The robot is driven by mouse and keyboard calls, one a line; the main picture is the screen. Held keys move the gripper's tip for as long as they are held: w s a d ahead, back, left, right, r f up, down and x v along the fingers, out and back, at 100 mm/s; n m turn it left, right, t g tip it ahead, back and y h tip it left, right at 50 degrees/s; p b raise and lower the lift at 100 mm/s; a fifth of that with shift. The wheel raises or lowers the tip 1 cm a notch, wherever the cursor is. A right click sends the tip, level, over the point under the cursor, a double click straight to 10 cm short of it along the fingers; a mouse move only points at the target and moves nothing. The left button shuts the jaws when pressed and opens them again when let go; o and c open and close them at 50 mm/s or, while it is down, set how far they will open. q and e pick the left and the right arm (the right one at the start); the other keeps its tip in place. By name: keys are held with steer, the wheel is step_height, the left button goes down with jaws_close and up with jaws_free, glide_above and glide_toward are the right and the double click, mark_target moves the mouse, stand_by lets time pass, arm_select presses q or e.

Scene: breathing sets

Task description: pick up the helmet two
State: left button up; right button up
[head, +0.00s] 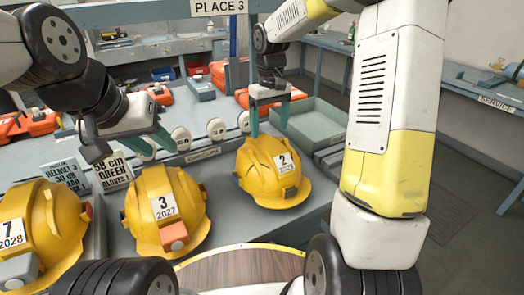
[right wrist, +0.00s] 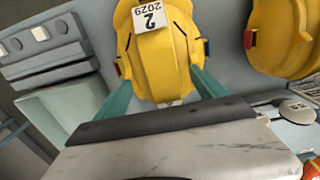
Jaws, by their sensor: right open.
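The yellow helmet two (head: 262,160), labelled 2 and 2029, sits on the grey table in the head view. It also shows in the right wrist view (right wrist: 178,55), at the top middle. My right gripper (head: 269,131) is above its far side, open, with teal fingers pointing down. In the right wrist view my right gripper (right wrist: 160,88) has one finger on each side of the helmet's near end; contact cannot be told. My left gripper (head: 155,146) is above and behind helmet three (head: 160,190), apart from helmet two; its finger gap is unclear.
Helmet seven (head: 38,222) sits at the left. Signs (head: 113,170) and round white discs (head: 181,138) stand behind the helmets. A grey-green tray (head: 310,128) lies right of my right gripper. Orange cases (head: 28,124) are farther back.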

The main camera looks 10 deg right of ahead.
mark_target(269, 143)
step_height(269, 143, down, 6)
steer(key=shift+a+r, duration=0.1)
steer(key=shift+r, duration=0.15)
steer(key=shift+c, duration=0.4)
jaws_close()
